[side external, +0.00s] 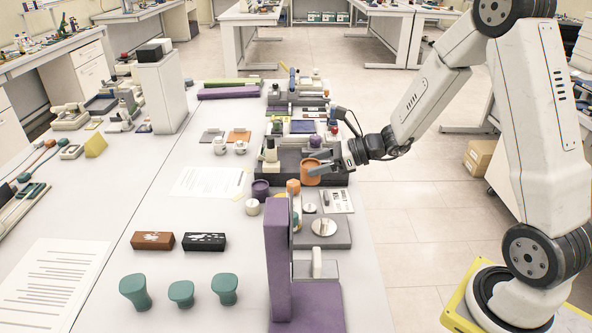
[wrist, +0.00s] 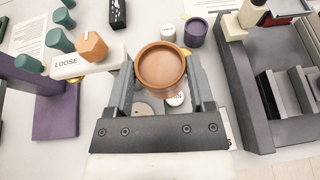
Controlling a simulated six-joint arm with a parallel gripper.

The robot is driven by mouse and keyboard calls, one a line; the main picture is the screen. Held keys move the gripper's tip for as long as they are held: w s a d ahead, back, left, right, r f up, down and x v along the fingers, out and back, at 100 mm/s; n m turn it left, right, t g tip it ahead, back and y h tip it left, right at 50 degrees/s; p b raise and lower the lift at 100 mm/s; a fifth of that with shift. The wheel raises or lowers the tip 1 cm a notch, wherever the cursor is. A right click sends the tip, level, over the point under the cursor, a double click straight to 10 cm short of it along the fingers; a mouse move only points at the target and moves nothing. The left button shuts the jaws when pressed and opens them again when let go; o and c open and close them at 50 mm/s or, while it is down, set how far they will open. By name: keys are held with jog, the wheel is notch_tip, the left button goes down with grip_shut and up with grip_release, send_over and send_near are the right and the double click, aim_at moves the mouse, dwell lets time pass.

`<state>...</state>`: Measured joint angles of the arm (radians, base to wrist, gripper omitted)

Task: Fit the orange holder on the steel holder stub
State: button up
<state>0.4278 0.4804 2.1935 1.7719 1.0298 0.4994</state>
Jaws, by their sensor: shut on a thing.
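The orange holder (side external: 313,172) is a round, open-topped cup, held above the table by my gripper (side external: 318,166). The wrist view shows the holder (wrist: 160,62) upright between the two grey fingers, which are shut on its sides. A grey block near the purple stand carries a round steel piece (side external: 324,227), which may be the steel stub; I cannot tell for sure. The holder is apart from it, farther back. In the wrist view a pale round disc (wrist: 143,108) shows partly under the gripper, mostly hidden by the holder and fingers.
A tall purple stand (side external: 279,260) rises in front, with an orange faceted knob (wrist: 92,46) on a bar marked LOOSE. Purple (side external: 260,189) and white (side external: 252,207) cups stand to the left. A dark grey tray with fixtures (wrist: 262,110) lies close on the right in the wrist view.

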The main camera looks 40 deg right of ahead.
jog(key=s+a+n+g+y, duration=0.1)
jog(key=s+n+g+y, duration=0.2)
jog(key=s, duration=0.3)
jog(key=shift+a+n, duration=0.3)
jog(key=shift+n, duration=0.1)
jog(key=shift+s+f, duration=0.1)
jog(key=shift+f, duration=0.1)
jog(key=shift+f, duration=2.8)
jog(key=shift+f, duration=1.65)
jog(key=o, duration=1.3)
jog(key=shift+d, duration=0.1)
jog(key=shift+v, duration=3.85)
jog(key=shift+r, duration=0.15)
